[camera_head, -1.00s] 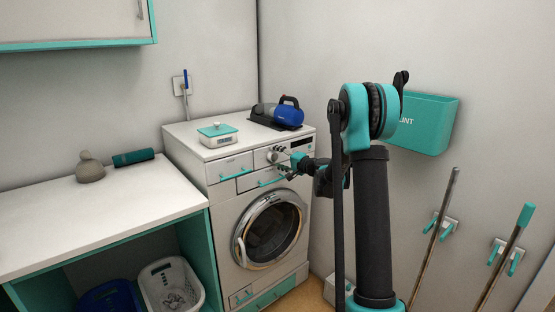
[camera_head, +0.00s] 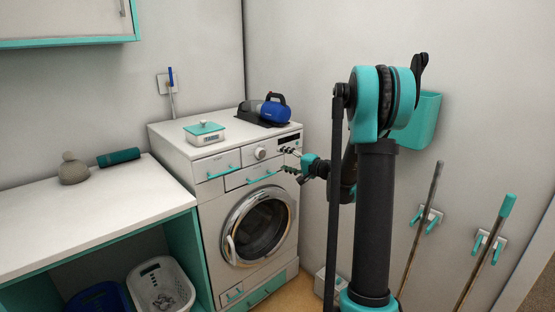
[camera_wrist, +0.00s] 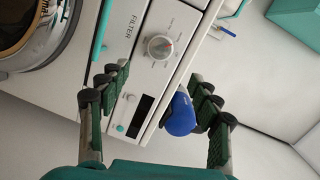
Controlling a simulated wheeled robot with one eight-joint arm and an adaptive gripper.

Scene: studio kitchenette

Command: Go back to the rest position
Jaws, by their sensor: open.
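My gripper (camera_head: 291,160) is open and empty in front of the upper right of the white washing machine (camera_head: 213,236). In the wrist view my gripper (camera_wrist: 160,88) has its two dark green fingers spread apart, with nothing between them held. Beyond the fingers are the machine's control dial (camera_wrist: 160,46) and dark display (camera_wrist: 141,116). The dial also shows in the head view (camera_head: 260,153), to the left of the fingers. The fingers look apart from the panel, though the exact gap is hard to tell.
A teal wall bin (camera_head: 420,122) and long-handled tools (camera_head: 485,255) are at right, partly behind my arm.

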